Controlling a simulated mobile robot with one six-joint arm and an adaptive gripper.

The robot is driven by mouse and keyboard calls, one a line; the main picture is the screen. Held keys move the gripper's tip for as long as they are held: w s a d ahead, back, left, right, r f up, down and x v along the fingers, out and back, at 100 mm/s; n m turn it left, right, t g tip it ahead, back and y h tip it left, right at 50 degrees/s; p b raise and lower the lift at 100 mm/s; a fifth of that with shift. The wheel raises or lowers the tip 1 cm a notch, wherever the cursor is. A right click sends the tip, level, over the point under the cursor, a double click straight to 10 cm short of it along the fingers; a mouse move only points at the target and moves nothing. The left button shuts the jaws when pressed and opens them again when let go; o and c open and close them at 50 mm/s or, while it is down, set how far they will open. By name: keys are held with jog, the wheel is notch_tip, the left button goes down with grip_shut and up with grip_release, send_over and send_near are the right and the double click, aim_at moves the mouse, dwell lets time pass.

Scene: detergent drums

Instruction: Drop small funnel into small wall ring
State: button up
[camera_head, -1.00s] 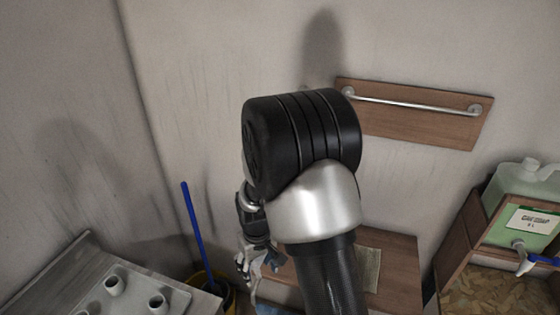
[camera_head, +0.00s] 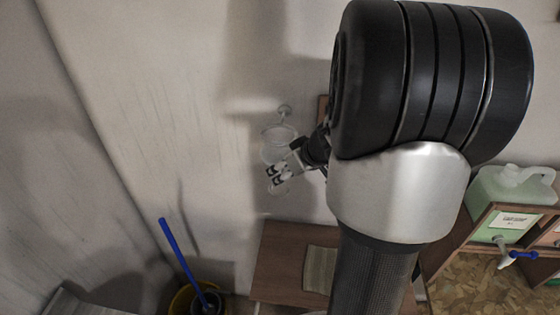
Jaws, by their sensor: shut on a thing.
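My gripper (camera_head: 274,177) is small in the picture, in front of the back wall and left of my large black and silver arm joint. It is shut on a pale, see-through thing that looks like the small funnel (camera_head: 272,154); its outline is faint. A wall ring (camera_head: 279,134) on a round wall mount (camera_head: 285,111) shows just above my gripper. The ring and funnel outlines overlap here, so I cannot tell whether they touch or how far apart they are in depth.
A blue stick (camera_head: 180,252) stands in a yellow bucket (camera_head: 181,301) at lower left. A brown wooden surface (camera_head: 278,264) lies below my gripper. My arm hides much of the middle.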

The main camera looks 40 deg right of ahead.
notch_tip(320, 180, down, 8)
jog(key=b, duration=0.7)
jog(key=shift+b, duration=0.3)
jog(key=shift+s, duration=0.1)
dwell(0.4)
jog(key=o, duration=1)
jog(key=shift+o, duration=0.2)
